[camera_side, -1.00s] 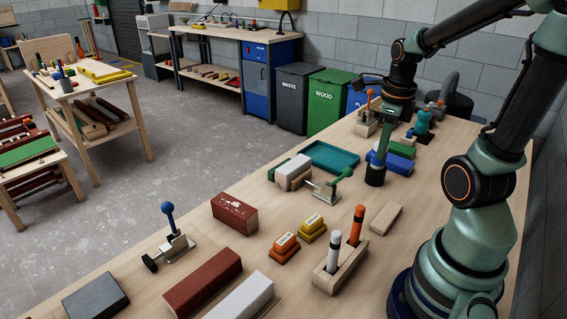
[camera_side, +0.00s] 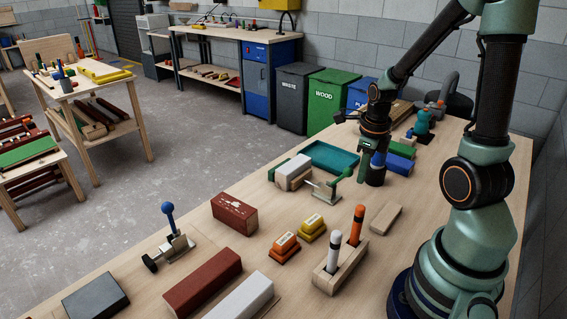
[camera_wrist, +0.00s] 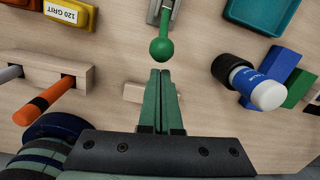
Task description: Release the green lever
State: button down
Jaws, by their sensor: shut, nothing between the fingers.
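The green lever (camera_side: 336,181) is the handle of a metal toggle clamp (camera_side: 322,189) beside a white batten (camera_side: 294,172). It slants up to the right and ends in a round green knob (camera_side: 348,172). In the wrist view the green knob (camera_wrist: 162,49) is just beyond the tips of my gripper (camera_wrist: 160,73). The gripper's green fingers are together and hold nothing. In the side view my gripper (camera_side: 362,174) points down, just right of the knob. I cannot tell whether the tips touch it.
A blue bottle with a white cap (camera_wrist: 269,95) stands close to the right of my fingers. A marker holder (camera_wrist: 72,77) is at left. A teal tray (camera_side: 331,156) lies behind the clamp. Another clamp with a blue lever (camera_side: 168,214) stands at left.

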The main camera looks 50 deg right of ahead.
jog(key=shift+w+a+r, duration=0.1)
jog(key=shift+w+r, duration=0.05)
jog(key=shift+w, duration=0.2)
jog(key=shift+w+r, duration=0.1)
jog(key=shift+w+r+g, duration=0.15)
jog(key=shift+w+g, duration=0.05)
jog(key=shift+g, duration=0.1)
